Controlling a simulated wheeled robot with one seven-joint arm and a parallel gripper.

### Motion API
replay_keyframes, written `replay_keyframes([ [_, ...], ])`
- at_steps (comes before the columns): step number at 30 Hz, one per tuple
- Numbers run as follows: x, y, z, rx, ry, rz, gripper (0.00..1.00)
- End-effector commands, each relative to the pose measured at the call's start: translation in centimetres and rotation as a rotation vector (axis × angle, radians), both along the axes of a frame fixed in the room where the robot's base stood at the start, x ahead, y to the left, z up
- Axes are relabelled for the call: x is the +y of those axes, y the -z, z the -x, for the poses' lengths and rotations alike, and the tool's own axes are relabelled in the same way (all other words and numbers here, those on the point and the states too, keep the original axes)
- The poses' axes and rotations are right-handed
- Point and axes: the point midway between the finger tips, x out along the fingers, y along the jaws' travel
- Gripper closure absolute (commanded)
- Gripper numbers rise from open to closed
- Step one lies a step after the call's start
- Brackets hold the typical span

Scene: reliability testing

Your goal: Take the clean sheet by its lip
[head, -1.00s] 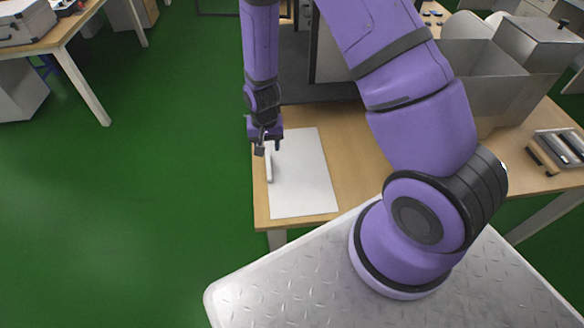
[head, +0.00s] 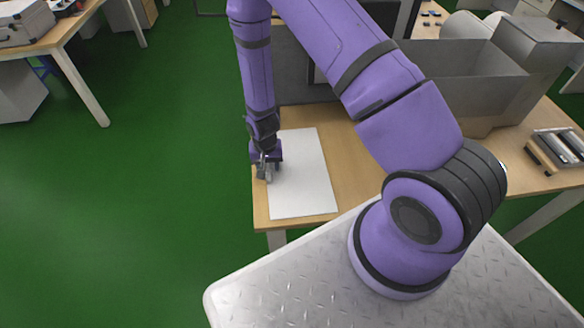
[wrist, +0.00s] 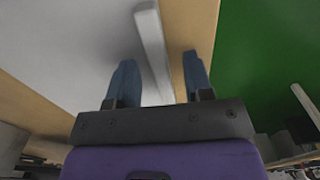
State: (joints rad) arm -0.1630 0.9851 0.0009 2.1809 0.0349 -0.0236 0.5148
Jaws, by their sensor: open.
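The clean white sheet (head: 305,180) lies flat on the wooden table, near its left edge. It also shows in the wrist view (wrist: 75,45). Its lip (wrist: 151,45) is a raised pale bar along the sheet's left side, mostly hidden behind my gripper in the head view. My gripper (head: 267,174) is open, low over the lip and pointing down. In the wrist view my gripper (wrist: 160,72) has one finger on each side of the lip. I cannot tell whether either finger touches it.
The wooden table (head: 347,158) has bare wood right of the sheet. A grey open box (head: 470,85) stands at the back right. Green floor (head: 150,190) is clear left of the table.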

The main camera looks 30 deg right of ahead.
Motion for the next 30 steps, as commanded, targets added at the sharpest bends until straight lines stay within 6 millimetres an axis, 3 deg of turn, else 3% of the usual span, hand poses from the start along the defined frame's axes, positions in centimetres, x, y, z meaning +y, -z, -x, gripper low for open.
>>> replay_keyframes([
  [8,0.01,0.21,-0.04,-0.001,0.000,-0.001,0.53],
  [14,0.01,0.20,-0.03,-0.001,0.000,-0.001,0.99],
  [30,-0.11,-0.50,-0.41,-0.002,0.001,0.000,1.00],
])
